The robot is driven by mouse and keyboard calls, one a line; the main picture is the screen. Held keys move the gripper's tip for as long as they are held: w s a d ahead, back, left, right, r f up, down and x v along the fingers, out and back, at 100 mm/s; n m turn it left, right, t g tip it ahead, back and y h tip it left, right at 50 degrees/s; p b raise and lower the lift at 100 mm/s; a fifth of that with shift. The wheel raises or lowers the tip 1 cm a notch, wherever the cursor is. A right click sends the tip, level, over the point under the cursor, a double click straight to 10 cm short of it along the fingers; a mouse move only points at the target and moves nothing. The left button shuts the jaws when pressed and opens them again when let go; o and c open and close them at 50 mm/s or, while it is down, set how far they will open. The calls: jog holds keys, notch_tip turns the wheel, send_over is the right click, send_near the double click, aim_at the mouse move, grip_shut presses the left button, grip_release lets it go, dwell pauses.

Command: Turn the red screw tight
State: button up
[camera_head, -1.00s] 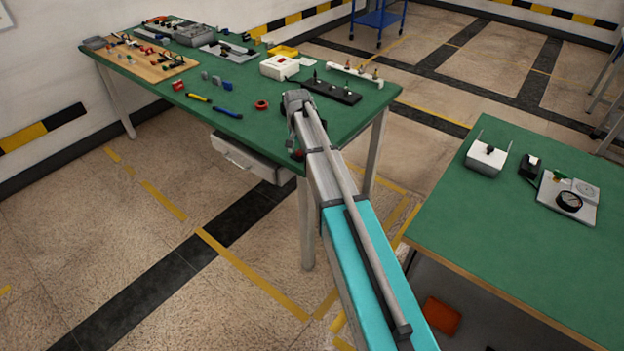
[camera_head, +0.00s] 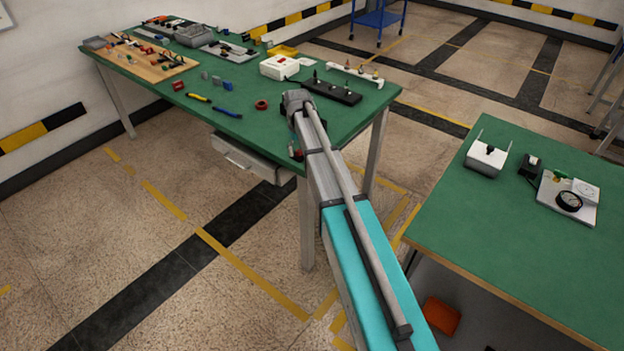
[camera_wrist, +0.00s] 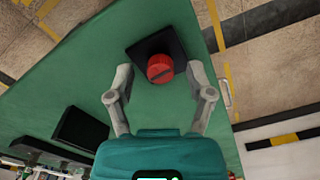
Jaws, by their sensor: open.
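The red screw (camera_wrist: 160,68) has a round head with a dark slot and sits on a black square base (camera_wrist: 183,47) on the green table. In the wrist view my gripper (camera_wrist: 160,72) is open, with one finger on each side of the screw head. A gap shows on both sides, and the fingers do not appear to touch it. Their height relative to the head is hard to tell. In the head view a small red part (camera_head: 296,152) shows beside my arm near the table's front edge; my arm covers most of that spot.
A black block (camera_wrist: 80,128) lies on the table near the gripper. A black strip with pegs (camera_head: 332,92), a red ring (camera_head: 261,104) and a blue-handled tool (camera_head: 228,112) lie around my arm. A second green table (camera_head: 520,240) stands at right.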

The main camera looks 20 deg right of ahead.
aim_at(299, 151)
jog(key=n, duration=0.9)
jog(key=shift+n, duration=0.3)
jog(key=n, duration=0.9)
jog(key=shift+r+n+p, duration=0.3)
jog(key=shift+n+p, duration=0.05)
jog(key=shift+n, duration=0.05)
notch_tip(299, 151, up, 13)
jog(key=p, duration=1.3)
jog(key=s+a+f+m+b, duration=0.1)
jog(key=s+f+m+b, duration=0.1)
jog(key=s+m, duration=0.7)
jog(key=s+a+f+m+b, duration=0.1)
jog(key=s+f+m+b, duration=0.1)
jog(key=s+m, duration=0.6)
jog(key=shift+s+f+m+b, duration=0.4)
jog(key=shift+s+b, duration=0.05)
jog(key=shift+s, duration=2.9)
